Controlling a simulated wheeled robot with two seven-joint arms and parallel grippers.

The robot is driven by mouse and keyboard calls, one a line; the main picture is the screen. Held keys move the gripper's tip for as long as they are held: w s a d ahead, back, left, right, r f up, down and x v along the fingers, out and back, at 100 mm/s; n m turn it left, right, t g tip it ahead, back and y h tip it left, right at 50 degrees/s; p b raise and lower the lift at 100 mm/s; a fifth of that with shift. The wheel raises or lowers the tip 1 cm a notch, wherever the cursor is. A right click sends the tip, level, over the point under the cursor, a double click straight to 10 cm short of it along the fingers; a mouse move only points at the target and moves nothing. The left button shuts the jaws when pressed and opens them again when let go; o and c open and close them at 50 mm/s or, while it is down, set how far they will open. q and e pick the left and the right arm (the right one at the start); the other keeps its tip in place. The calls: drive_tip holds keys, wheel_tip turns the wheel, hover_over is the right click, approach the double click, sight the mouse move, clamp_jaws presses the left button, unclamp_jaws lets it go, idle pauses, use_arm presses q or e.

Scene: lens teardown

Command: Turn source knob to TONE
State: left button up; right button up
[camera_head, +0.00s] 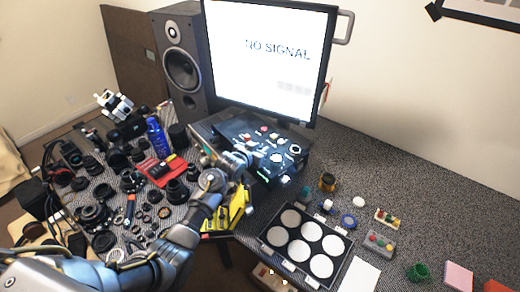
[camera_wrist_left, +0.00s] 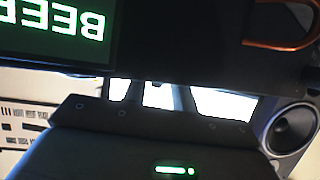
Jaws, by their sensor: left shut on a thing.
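A dark control box (camera_head: 230,127) with several small white and red knobs on its top sits on the table in front of the monitor. My left gripper (camera_head: 243,150) reaches in from the lower left to the front left of this box. It is shut on a small part there, which I take to be the source knob; the hand hides it and no label can be read. My right gripper is not in view.
The monitor (camera_head: 265,60) reads "NO SIGNAL", with a speaker (camera_head: 181,70) at its left. Many lens parts crowd the left of the table around a red tray (camera_head: 152,172). Yellow pieces (camera_head: 238,212) lie under my arm. A tray of white discs (camera_head: 262,238) stands in front. Right of it is sparser.

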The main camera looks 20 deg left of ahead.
use_arm(q)
drive_tip(key=shift+w+a+m+g+h, duration=0.1)
drive_tip(key=shift+a+m+g+h, duration=0.1)
drive_tip(key=shift+m+g+h, duration=0.35)
drive_tip(key=shift+a+m+g+h+b, duration=0.1)
drive_tip(key=shift+m+g+h+b, duration=0.2)
drive_tip(key=shift+m+h, duration=0.65)
drive_tip(key=shift+w+a+f+m+g+h+b, duration=0.1)
drive_tip(key=shift+w+f+m+g+h+b, duration=0.05)
drive_tip(key=shift+m+g+h+b, duration=1.2)
drive_tip(key=shift+m+h+b, duration=0.45)
drive_tip(key=shift+m+b, duration=0.1)
drive_tip(key=shift+r, duration=0.2)
drive_tip(key=o, duration=1)
